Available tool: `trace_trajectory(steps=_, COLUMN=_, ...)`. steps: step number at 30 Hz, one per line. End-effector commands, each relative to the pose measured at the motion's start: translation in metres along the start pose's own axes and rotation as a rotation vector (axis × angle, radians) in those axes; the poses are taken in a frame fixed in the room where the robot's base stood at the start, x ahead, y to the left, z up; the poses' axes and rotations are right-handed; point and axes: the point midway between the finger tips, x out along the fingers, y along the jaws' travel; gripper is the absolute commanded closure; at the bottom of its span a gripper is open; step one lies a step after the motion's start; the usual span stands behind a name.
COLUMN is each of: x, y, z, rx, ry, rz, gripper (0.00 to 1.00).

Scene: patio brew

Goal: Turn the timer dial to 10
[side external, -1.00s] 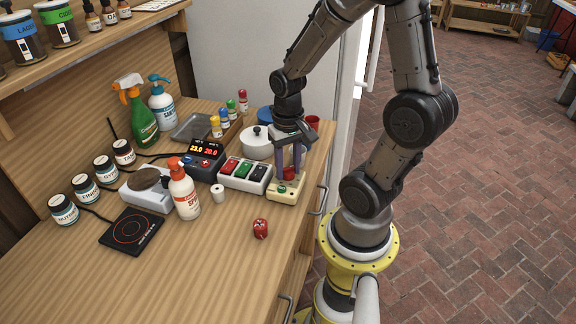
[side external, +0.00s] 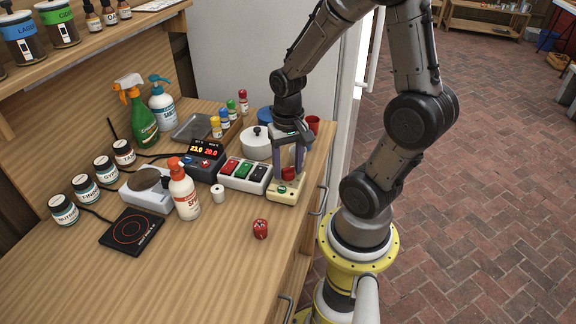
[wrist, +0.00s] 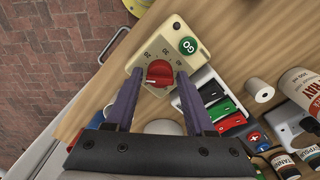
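The timer is a cream box with a red dial (wrist: 160,73) and a green GO button (wrist: 187,45). Small numbers ring the dial; I cannot read surely which one its pale mark faces. In the side view the timer (side external: 283,196) sits near the counter's right edge, its red dial (side external: 288,174) partly behind a finger. My gripper (side external: 288,168) points down over it. In the wrist view my gripper's two purple fingers (wrist: 158,78) stand apart, one on each side of the dial, with a visible gap to it.
A box with black, green and red switches (side external: 244,174) stands close left of the timer. A white pot (side external: 257,146) is behind it.

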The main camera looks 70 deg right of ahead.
Motion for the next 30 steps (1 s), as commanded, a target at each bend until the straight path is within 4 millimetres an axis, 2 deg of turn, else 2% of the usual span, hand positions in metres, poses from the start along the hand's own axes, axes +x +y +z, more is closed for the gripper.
trace_trajectory(steps=5, x=-0.001, y=0.000, z=0.000, rx=0.000, ry=-0.001, rz=0.000, gripper=0.46)
trace_trajectory(steps=8, x=-0.009, y=0.000, z=-0.001, rx=0.000, ry=0.002, rz=-0.001, gripper=0.46)
trace_trajectory(steps=11, x=-0.025, y=-0.001, z=-0.001, rx=0.000, ry=0.006, rz=-0.002, gripper=0.46)
trace_trajectory(steps=22, x=-0.103, y=0.000, z=-0.001, rx=0.000, ry=0.005, rz=-0.002, gripper=0.46)
trace_trajectory(steps=27, x=-0.127, y=0.000, z=-0.001, rx=0.000, ry=0.003, rz=-0.001, gripper=0.46)
trace_trajectory(steps=30, x=-0.134, y=0.000, z=0.000, rx=0.000, ry=0.000, rz=0.000, gripper=0.46)
